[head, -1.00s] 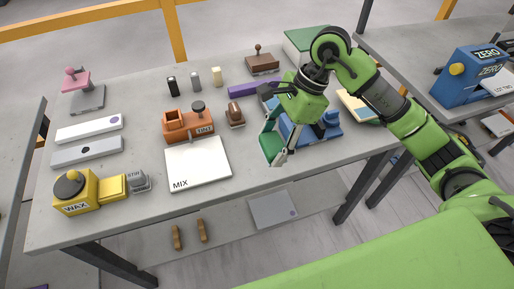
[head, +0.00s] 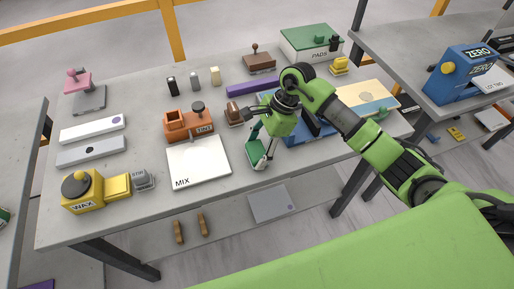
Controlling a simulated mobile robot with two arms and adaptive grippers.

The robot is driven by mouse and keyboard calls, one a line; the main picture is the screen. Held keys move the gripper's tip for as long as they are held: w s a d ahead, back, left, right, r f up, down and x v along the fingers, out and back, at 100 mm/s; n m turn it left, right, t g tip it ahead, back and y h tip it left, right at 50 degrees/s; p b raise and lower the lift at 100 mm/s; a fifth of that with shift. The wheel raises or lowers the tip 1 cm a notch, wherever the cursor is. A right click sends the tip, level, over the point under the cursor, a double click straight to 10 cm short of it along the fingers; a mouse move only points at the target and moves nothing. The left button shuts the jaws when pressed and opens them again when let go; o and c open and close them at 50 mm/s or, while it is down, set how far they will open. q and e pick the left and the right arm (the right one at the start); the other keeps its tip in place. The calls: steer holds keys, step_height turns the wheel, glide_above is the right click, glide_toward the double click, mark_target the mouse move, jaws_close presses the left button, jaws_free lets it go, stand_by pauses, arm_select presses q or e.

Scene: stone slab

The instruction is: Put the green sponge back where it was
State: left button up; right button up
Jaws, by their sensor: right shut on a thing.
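My right gripper (head: 263,156) hangs over the front part of the stone slab (head: 215,203), just right of the white MIX board (head: 197,163). It is shut on a green block (head: 256,153), which looks like the green sponge. The fingers partly hide it, and I cannot tell whether it touches the slab. A green PADS box (head: 298,44) stands at the back right, with a small green piece and a dark piece on top. My left gripper is not in view.
The orange TINT holder (head: 178,126) and a brown stamp (head: 234,113) stand behind the MIX board. A blue object (head: 300,133) is partly hidden behind my right arm. A pale board (head: 368,98) and a yellow block (head: 340,67) lie at right.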

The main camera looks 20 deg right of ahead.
steer(key=shift+f+b, duration=0.2)
steer(key=shift+b, duration=0.1)
steer(key=o, duration=1)
steer(key=shift+r, duration=0.1)
steer(key=shift+o, duration=0.2)
steer(key=shift+r+p, duration=0.2)
steer(key=shift+p, duration=0.2)
steer(key=b+v, duration=0.2)
steer(key=v, duration=1)
steer(key=shift+b, duration=0.4)
